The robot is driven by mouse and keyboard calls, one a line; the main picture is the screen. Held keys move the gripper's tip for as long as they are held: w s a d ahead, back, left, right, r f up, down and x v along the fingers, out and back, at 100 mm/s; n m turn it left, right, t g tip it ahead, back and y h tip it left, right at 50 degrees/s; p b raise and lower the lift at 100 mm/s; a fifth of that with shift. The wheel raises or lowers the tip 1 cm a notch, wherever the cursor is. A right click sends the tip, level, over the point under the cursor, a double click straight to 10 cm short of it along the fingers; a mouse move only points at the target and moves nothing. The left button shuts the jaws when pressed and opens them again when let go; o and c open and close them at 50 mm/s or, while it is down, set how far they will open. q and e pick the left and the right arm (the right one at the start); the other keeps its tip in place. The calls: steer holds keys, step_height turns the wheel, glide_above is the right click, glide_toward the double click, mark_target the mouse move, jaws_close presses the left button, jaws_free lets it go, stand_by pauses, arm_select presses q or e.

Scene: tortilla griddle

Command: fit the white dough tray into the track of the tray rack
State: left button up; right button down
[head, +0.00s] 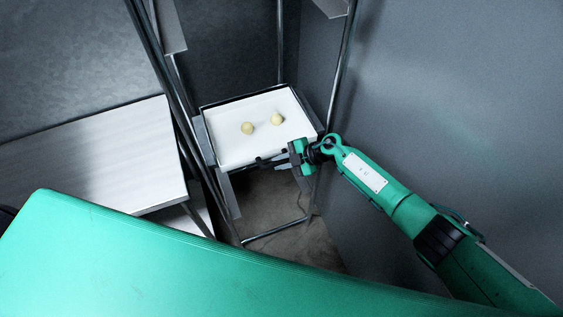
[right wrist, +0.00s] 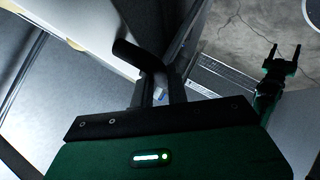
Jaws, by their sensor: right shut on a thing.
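The white dough tray (head: 228,142) lies between the posts of the tray rack (head: 338,82) in the head view, with two pale dough balls (head: 248,128) on it. It looks nearly level. Whether its edges sit in the track cannot be told. My right gripper (head: 291,156) is shut on the tray at its front edge, near the right corner. In the right wrist view, its dark fingers (right wrist: 158,85) show close beside a pale surface. My left gripper (right wrist: 283,62) seems to show at the right of that view, its two fingers apart and empty.
A light metal table (head: 95,150) stands left of the rack. A grey wall (head: 450,90) is close on the right, beside my right arm. Below the tray, the rack is open down to a lower bar (head: 275,229) and the floor.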

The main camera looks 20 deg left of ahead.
arm_select(q)
steer(key=shift+f+b, duration=0.3)
arm_select(e)
steer(key=shift+w+a+r, duration=0.1)
steer(key=shift+w+a, duration=0.25)
steer(key=shift+w, duration=0.15)
stand_by(0.9)
steer(key=c, duration=1.3)
jaws_free()
